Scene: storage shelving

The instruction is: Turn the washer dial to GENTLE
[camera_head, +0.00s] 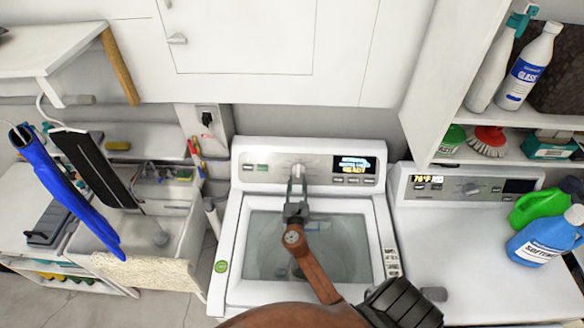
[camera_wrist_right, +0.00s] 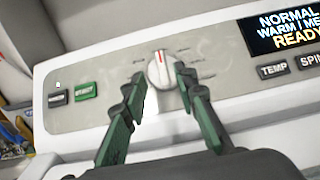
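The washer (camera_head: 232,225) stands in the middle of the head view, with its control panel along the back. Its round white dial (camera_wrist_right: 160,70) has a red mark that points about straight up. The dial also shows at the fingertips in the head view (camera_head: 298,170). The washer display (camera_wrist_right: 283,30) reads NORMAL, WARM and READY. My right gripper (camera_wrist_right: 158,85) is at the dial with its fingers apart, one on each side of the knob. I cannot tell whether the fingertips touch it. My left gripper is not seen in either view.
Left of the dial are the START button (camera_wrist_right: 84,91) and a dark button (camera_wrist_right: 58,98). The dryer (camera_head: 470,235) stands to the right with a green bottle (camera_head: 538,205) and a blue bottle (camera_head: 545,240) on it. A sink (camera_head: 150,225) is on the left. White cabinets (camera_head: 270,50) hang above.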

